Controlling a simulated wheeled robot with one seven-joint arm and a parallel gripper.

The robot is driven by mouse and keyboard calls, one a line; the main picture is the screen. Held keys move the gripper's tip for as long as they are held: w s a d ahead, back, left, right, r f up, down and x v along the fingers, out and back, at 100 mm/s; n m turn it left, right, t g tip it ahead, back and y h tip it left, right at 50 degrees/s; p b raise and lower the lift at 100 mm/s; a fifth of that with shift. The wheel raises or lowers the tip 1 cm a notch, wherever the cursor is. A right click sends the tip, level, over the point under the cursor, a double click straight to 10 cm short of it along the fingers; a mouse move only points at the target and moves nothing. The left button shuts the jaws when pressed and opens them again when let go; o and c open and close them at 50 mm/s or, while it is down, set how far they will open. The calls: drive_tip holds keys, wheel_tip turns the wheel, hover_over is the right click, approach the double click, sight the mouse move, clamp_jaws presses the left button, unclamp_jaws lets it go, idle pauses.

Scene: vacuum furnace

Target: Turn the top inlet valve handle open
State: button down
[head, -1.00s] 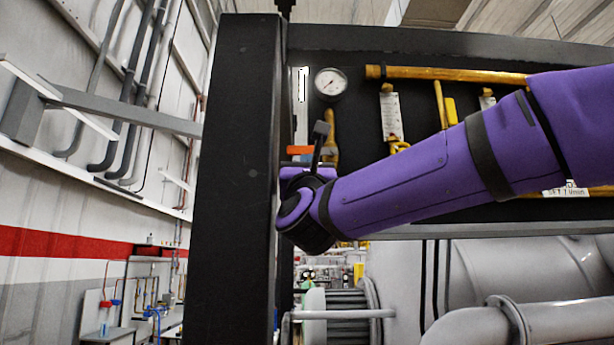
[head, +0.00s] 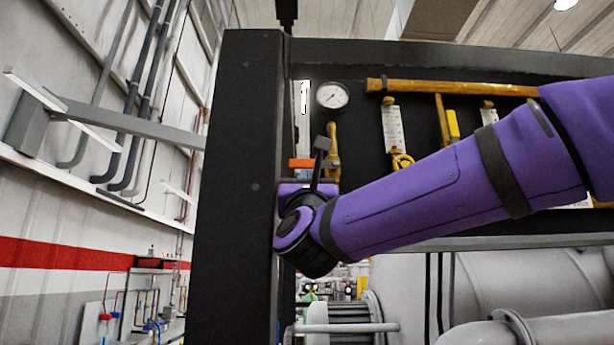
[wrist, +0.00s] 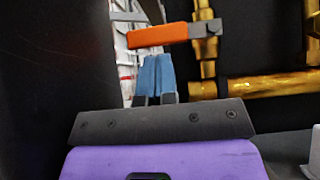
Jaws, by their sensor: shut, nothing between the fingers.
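The orange valve handle (wrist: 160,36) lies about level across the upper part of the wrist view, its grey end by a brass fitting (wrist: 205,65). In the head view the handle (head: 300,163) shows small beside the black post. My gripper (wrist: 157,62) is shut and empty, its blue fingers together just below the handle; I cannot tell whether they touch it.
A black post (head: 235,190) stands close left of my gripper. A black panel behind carries a round gauge (head: 332,95), a yellow pipe (head: 450,87) and several tagged fittings. Large grey piping (head: 510,275) lies below my arm.

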drive_tip(key=v, duration=0.8)
drive_tip(key=shift+s, duration=0.2)
drive_tip(key=f, duration=0.4)
drive_tip(key=shift+w+d+f, duration=0.15)
drive_tip(key=shift+w+d, duration=0.15)
drive_tip(key=shift+w, duration=0.1)
drive_tip(key=s+r+x, duration=0.2)
drive_tip(key=x, duration=1.1)
